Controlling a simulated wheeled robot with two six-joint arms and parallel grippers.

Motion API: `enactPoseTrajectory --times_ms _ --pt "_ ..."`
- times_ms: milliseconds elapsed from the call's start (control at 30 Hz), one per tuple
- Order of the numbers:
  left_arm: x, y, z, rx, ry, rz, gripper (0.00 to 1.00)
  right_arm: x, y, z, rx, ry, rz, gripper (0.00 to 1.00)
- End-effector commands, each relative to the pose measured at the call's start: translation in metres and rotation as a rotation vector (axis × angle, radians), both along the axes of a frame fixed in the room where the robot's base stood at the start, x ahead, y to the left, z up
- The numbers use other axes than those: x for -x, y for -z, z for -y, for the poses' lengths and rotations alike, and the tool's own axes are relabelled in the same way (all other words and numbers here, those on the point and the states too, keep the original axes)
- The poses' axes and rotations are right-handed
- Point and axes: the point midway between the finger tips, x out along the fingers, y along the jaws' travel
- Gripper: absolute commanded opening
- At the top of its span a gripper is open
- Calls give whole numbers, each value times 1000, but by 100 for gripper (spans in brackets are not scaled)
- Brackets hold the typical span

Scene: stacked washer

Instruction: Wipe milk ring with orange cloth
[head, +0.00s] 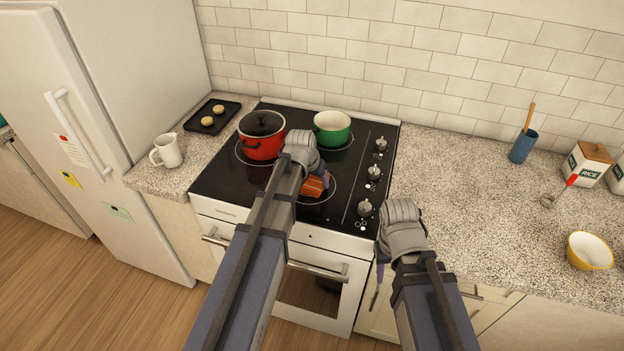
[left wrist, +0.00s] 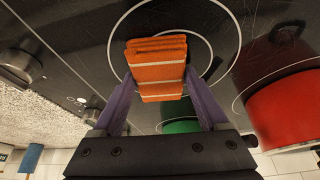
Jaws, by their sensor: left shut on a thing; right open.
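The orange cloth (head: 314,187), folded with pale stripes, is at the front right burner of the black cooktop (head: 223,176). My left gripper (left wrist: 158,82) is shut on the cloth, with purple fingers on either side of it. In the left wrist view the cloth (left wrist: 157,62) overlaps white circles on the black glass. I cannot tell a milk ring from the printed burner rings, nor whether the cloth touches the glass. My right gripper (head: 379,285) is open and empty in front of the stove's right edge, its fingers mostly hidden.
A red lidded pot (head: 262,146) and a green pot (head: 332,128) stand on the back of the cooktop. Knobs (head: 374,172) line its right side. A white pitcher (head: 167,151) and a cookie tray (head: 212,115) are to the left. The right counter (head: 465,190) has clear room.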

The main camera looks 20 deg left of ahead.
Motion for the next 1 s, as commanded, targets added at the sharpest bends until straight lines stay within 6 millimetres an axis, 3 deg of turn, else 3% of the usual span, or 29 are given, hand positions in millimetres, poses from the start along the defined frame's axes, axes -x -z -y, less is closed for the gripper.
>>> enactPoseTrajectory --times_ms 500,833,1000 --pt "1 3 35 0 2 0 32 0 3 0 0 0 0 44" --pt "2 2 37 3 2 -3 32 0 2 0 0 0 0 44" --pt "2 -9 36 2 2 -2 32 0 -9 0 0 0 0 44"
